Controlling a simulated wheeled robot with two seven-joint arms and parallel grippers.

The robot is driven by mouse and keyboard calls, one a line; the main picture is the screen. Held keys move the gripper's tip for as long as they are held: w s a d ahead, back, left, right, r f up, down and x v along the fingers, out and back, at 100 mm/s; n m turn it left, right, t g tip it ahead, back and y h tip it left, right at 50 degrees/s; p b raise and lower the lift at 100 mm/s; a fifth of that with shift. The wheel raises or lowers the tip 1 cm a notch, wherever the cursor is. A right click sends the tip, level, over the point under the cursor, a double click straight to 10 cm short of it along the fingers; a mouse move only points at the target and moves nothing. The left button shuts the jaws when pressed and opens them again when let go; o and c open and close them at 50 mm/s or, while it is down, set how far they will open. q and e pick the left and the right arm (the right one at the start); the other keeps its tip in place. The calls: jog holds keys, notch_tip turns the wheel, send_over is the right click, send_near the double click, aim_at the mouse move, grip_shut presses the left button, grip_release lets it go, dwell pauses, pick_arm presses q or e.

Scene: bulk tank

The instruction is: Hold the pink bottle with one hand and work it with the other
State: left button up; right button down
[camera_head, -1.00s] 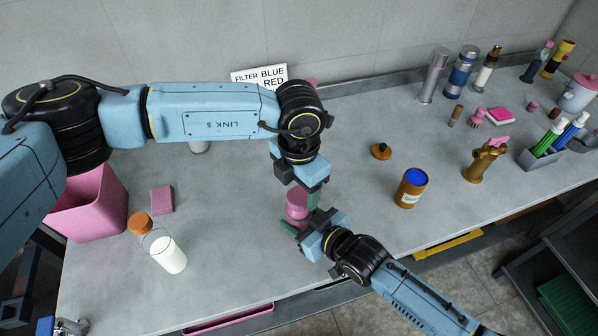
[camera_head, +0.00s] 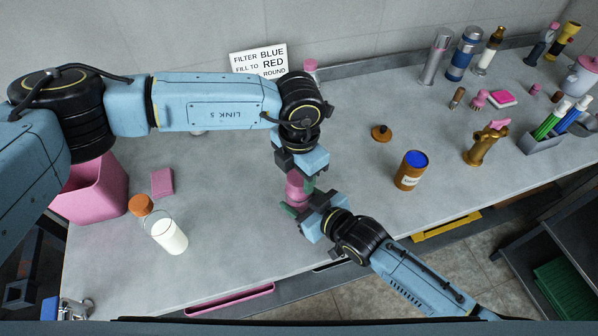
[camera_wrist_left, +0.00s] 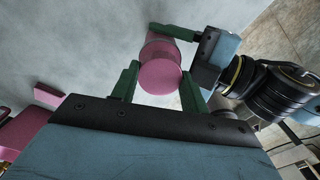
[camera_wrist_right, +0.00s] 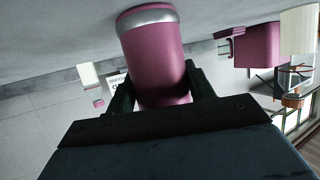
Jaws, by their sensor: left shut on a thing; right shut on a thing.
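The pink bottle (camera_head: 295,190) stands at the middle of the counter, partly hidden by both hands. My left gripper (camera_head: 303,180) comes down from above and is shut on its upper part. In the left wrist view its green fingers flank the round pink end of the bottle (camera_wrist_left: 160,75). My right gripper (camera_head: 302,208) reaches in from the lower right and is shut on the bottle from the side. In the right wrist view the pink body (camera_wrist_right: 155,50), with a silver band, lies between its dark fingers.
A milk bottle (camera_head: 170,237), a pink sponge (camera_head: 162,182) and a pink bin (camera_head: 98,195) are on the left. An orange-brown tin (camera_head: 410,172), a brown stopper (camera_head: 381,133) and a bronze pump (camera_head: 484,147) are on the right. A lettered sign (camera_head: 259,62) stands at the back.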

pick_arm(q)
jog(key=m, duration=0.5)
jog(key=o, duration=1.2)
jog(key=shift+c, duration=0.2)
jog(key=shift+r, duration=0.1)
notch_tip(320, 180, up, 12)
pick_arm(e)
jog(key=shift+c, duration=2.3)
grip_release()
jog(key=shift+s, duration=0.1)
